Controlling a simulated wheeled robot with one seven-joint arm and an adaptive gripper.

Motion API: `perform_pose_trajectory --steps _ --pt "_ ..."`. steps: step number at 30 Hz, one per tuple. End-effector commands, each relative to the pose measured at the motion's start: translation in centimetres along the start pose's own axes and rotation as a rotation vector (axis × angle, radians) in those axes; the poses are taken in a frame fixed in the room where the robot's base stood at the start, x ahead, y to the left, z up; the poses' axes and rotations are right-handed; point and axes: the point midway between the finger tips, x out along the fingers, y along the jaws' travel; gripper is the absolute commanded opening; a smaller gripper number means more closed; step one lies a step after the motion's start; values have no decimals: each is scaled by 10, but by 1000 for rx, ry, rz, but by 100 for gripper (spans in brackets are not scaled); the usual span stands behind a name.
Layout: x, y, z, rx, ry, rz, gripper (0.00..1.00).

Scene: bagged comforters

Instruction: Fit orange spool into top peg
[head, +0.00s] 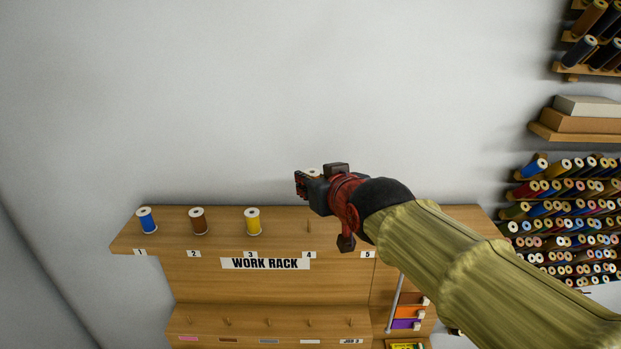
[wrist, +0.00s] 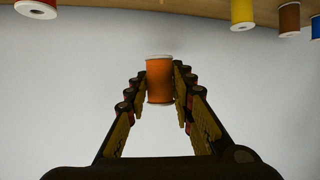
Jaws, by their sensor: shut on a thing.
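The orange spool (wrist: 160,82) is held between the two fingers of my gripper (wrist: 160,85) in the wrist view, upright or nearly so. In the head view my gripper (head: 308,183) is above the rack's top shelf, near position 4, and only a pale bit of the spool (head: 314,173) shows. The work rack (head: 210,275) has a top shelf with numbered places. A bare peg (head: 308,226) stands at place 4. Place 5 is hidden behind my arm in the head view.
Blue (head: 147,220), brown (head: 198,221) and yellow (head: 252,221) spools stand at places 1, 2 and 3. A red spool (wrist: 37,8) shows at the wrist view's upper left. Lower pegs (head: 267,322) look bare. Shelves of spools (head: 565,215) line the right wall.

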Motion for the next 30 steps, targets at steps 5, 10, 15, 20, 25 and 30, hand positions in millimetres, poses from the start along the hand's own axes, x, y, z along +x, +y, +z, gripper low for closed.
perform_pose_trajectory --steps 5,10,15,20,25,30 --pt "0 0 0 0 0 0 5" --pt "0 0 2 0 0 -1 5" --pt "2 0 8 0 -1 -1 5" --pt "6 0 18 0 0 -1 5" --pt "11 0 28 0 0 -1 5" --pt "15 0 39 0 0 -1 5"
